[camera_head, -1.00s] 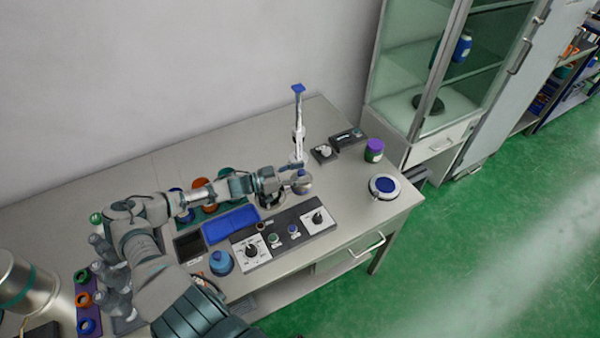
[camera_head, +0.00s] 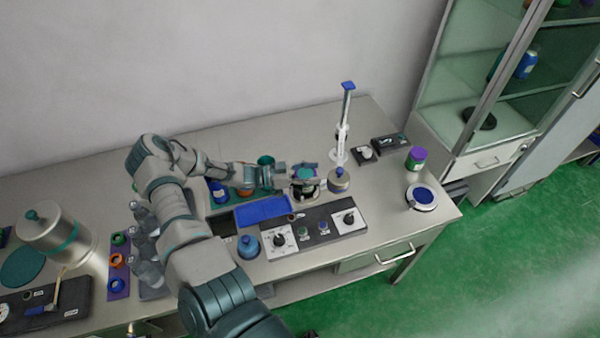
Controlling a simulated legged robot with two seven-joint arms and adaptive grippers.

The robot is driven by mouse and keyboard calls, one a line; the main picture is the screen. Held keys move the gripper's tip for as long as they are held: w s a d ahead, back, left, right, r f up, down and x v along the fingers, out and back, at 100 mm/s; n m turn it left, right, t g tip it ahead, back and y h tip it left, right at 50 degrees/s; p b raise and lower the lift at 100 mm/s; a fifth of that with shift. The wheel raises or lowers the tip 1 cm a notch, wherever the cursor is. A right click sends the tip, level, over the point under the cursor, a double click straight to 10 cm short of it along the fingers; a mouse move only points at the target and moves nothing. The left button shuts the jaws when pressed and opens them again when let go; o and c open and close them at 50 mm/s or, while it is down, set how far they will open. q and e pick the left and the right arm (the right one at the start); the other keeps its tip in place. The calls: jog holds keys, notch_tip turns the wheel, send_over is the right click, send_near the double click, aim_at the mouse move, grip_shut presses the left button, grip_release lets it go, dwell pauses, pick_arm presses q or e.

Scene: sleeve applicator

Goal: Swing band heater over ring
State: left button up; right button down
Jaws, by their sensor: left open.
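My left gripper (camera_head: 306,182) is open above the bench at the foot of the upright applicator stand. The stand (camera_head: 343,130) has a pale column and a blue top. A small round metallic piece with a blue top (camera_head: 339,182) sits at the column's foot, just right of the gripper, with a small gap between them. I cannot tell surely which part is the band heater and which is the ring; the parts are small and the gripper hides some of the area. My right gripper is not in view.
A round white dish with a blue centre (camera_head: 421,198) and a purple-lidded jar (camera_head: 416,159) stand right. A metal pot (camera_head: 52,236) stands left.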

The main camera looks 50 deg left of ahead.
pick_arm(q)
jog(key=shift+v, duration=1.95)
jog(key=shift+w, duration=0.1)
